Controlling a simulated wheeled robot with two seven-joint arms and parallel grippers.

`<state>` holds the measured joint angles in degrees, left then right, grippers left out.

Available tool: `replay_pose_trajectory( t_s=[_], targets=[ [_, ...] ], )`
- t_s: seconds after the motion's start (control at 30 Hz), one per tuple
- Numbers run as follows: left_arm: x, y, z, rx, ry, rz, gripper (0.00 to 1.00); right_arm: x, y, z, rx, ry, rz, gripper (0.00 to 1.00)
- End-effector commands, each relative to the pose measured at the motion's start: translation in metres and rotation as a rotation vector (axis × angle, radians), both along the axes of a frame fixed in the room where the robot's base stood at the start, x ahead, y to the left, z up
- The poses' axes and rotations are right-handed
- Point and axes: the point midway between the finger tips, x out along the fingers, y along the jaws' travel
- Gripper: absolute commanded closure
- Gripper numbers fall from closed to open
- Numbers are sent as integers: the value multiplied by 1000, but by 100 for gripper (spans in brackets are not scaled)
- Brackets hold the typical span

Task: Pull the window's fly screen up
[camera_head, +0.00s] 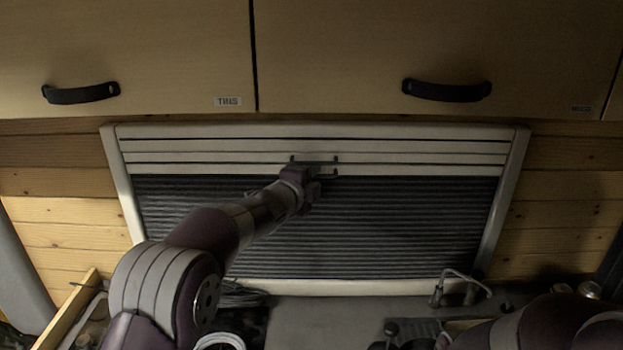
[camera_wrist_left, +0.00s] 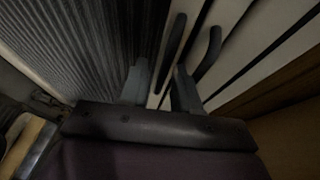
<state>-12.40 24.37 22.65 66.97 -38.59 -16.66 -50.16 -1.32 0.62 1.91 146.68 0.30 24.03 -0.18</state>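The window's white frame (camera_head: 118,165) is on the back wall under the cupboards in the head view. A dark pleated screen (camera_head: 400,225) fills most of it, below pale horizontal bars (camera_head: 420,157). Two dark handles (camera_head: 314,160) are on these bars near the middle, one above the other. In the wrist view the two handles show as a near one (camera_wrist_left: 172,48) and a curved one (camera_wrist_left: 209,52). My left gripper (camera_head: 318,180) is at the lower handle, fingers (camera_wrist_left: 160,88) apart. The near handle's end lies between the fingertips; contact is unclear. My right gripper is out of view.
Cupboards with dark handles (camera_head: 447,91) hang just above the window. Below it is a grey counter (camera_head: 320,312) with a tap-like fitting (camera_head: 455,284) and coiled cable. A wooden-edged box (camera_head: 68,308) stands at lower left. My right arm is at lower right.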

Motion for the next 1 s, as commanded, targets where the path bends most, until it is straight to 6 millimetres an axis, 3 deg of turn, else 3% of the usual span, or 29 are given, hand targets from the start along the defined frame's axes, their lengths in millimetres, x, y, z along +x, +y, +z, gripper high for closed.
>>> replay_pose_trajectory(
  t_s=[0.33, 0.47, 0.8, 1.0],
  targets=[
    [0, 0, 5, -3, -10, 0, 65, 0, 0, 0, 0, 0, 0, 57],
    [0, 0, -4, -2, -9, -1, 65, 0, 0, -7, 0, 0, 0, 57],
    [0, 0, -93, -1, -4, 0, 65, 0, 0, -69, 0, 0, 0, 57],
    [0, 0, -146, -1, -1, 1, 65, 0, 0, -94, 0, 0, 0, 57]
  ],
)
